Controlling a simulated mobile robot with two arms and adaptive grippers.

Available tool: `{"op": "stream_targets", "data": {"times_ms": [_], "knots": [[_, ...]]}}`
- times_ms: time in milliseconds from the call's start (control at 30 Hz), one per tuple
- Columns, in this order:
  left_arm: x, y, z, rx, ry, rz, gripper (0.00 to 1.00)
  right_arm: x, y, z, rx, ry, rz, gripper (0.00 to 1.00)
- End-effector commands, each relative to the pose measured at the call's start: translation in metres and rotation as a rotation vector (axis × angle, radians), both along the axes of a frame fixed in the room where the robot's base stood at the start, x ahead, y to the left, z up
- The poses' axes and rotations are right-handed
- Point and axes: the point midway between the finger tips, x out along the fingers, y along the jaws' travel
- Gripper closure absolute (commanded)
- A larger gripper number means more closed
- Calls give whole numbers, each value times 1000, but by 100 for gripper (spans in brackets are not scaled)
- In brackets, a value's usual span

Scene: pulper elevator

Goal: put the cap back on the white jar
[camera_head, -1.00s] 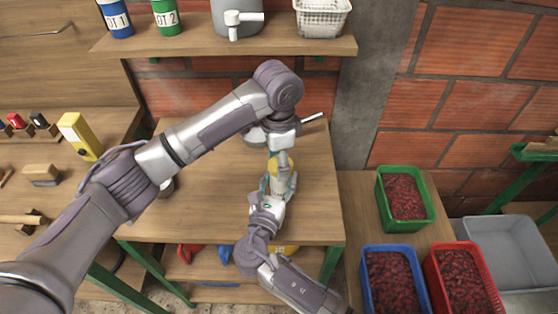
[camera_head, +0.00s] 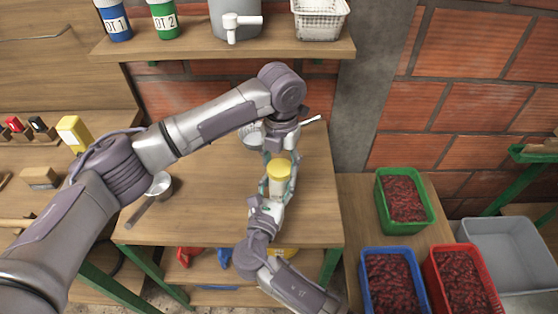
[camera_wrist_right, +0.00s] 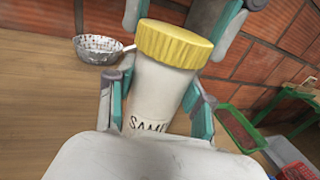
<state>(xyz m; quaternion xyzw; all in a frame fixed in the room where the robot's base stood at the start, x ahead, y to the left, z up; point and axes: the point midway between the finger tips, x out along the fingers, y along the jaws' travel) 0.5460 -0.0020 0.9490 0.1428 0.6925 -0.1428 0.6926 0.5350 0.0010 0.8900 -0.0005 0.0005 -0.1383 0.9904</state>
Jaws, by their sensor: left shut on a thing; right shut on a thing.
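The white jar (camera_head: 277,187) stands upright above the wooden table, with its yellow cap (camera_head: 279,169) on top. In the right wrist view the jar (camera_wrist_right: 158,92) has dark lettering, and the ribbed cap (camera_wrist_right: 174,44) sits over its mouth with no clear gap. My right gripper (camera_head: 278,190) is shut around the jar's body from the near side. My left gripper (camera_head: 280,158) comes from above and behind, its fingers on either side of the cap, shut on it. Its fingers also show at the top of the right wrist view. The jar's thread is hidden.
A metal strainer (camera_wrist_right: 98,48) lies behind the jar. A ladle (camera_head: 159,186) lies at the table's left. Crates of red berries, one green (camera_head: 404,199), stand to the right. A shelf (camera_head: 190,43) is above; the table's front is mostly clear.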

Motion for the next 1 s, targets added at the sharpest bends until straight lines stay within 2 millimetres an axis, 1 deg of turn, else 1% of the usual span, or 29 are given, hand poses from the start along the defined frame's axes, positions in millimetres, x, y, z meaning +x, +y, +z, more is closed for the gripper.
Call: {"op": "stream_targets", "data": {"times_ms": [33, 100, 200, 333, 567, 600, 733, 1000], "knots": [[0, 0, 1, 0, -2, -95, 50, 0, 0, -1, 0, 2, -1, 100], [0, -1, 1, -1, -2, -213, 50, 0, 0, -1, 0, 2, -1, 100], [0, -2, 0, -1, -3, -327, 50, 0, 0, -1, 0, 2, -1, 100], [-1, -2, 0, -1, -2, -384, 50, 0, 0, -1, 0, 2, -1, 100], [-1, -2, 0, -1, -2, -385, 50, 0, 0, -1, 0, 2, -1, 100], [-1, -2, 0, -1, -2, -385, 37, 0, 0, -1, 0, 2, -1, 100], [-1, -2, 0, -1, -2, -384, 15, 0, 0, -1, 0, 2, 0, 100], [-1, -2, 0, 0, -1, -383, 15, 0, 0, -1, 0, 2, 0, 100]]}}
